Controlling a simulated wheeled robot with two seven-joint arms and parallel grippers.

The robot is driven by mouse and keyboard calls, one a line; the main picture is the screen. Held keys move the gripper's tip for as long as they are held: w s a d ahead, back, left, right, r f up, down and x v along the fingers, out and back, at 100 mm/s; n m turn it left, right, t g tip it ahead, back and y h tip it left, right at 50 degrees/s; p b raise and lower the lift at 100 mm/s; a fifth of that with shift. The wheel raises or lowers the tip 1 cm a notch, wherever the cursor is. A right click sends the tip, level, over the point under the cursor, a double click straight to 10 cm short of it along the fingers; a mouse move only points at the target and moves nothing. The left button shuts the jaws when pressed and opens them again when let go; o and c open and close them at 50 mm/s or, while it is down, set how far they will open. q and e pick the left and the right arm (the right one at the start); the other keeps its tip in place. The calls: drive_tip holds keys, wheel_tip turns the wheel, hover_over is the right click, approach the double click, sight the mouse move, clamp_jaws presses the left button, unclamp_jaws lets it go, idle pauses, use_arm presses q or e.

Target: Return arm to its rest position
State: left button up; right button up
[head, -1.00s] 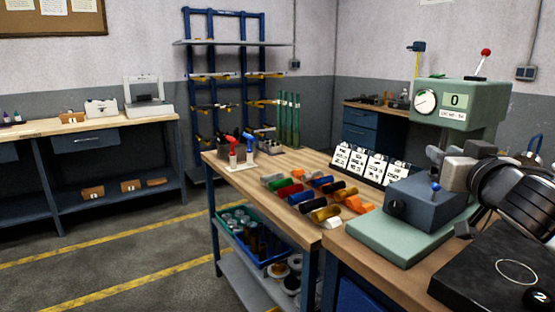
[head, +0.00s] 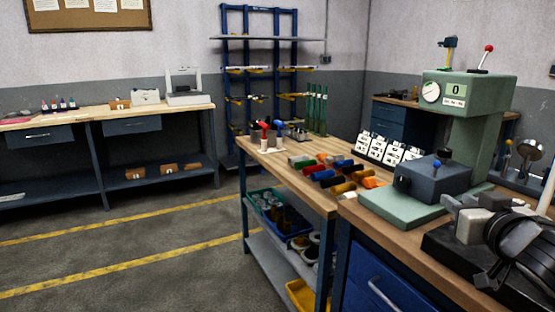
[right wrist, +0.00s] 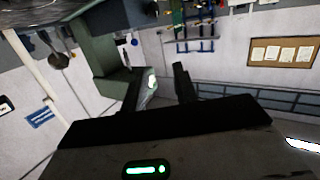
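My right arm enters the head view at the right edge. Its right gripper (head: 466,240) is in front of the green press, above the front right of the bench. In the right wrist view the two dark fingers of this gripper (right wrist: 158,75) stand apart, and I see nothing held between them. My left arm and left gripper are not in view.
The green press (head: 470,100) with a blue-grey block (head: 432,182) stands close behind the right gripper. A black plate (head: 455,250) lies below it. Coloured cylinders (head: 335,175) and white label cards (head: 390,149) are farther left. The floor at left is clear.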

drive_tip(key=s+a+f+n+g+y, duration=0.1)
drive_tip(key=s+a+f+g+y, duration=0.3)
drive_tip(key=f, duration=0.6)
drive_tip(key=s+a+f+n+t+h, duration=0.15)
drive_tip(key=a+f, duration=0.35)
drive_tip(key=f, duration=0.6)
drive_tip(key=s+a+f+g+y, duration=0.2)
drive_tip(key=s+a+f+g, duration=0.1)
drive_tip(key=s+a+f, duration=1)
drive_tip(key=s+n, duration=0.1)
drive_tip(key=s, duration=0.2)
drive_tip(key=shift+s+a+f+y, duration=0.15)
drive_tip(key=shift+f+y, duration=0.1)
drive_tip(key=shift+y, duration=0.1)
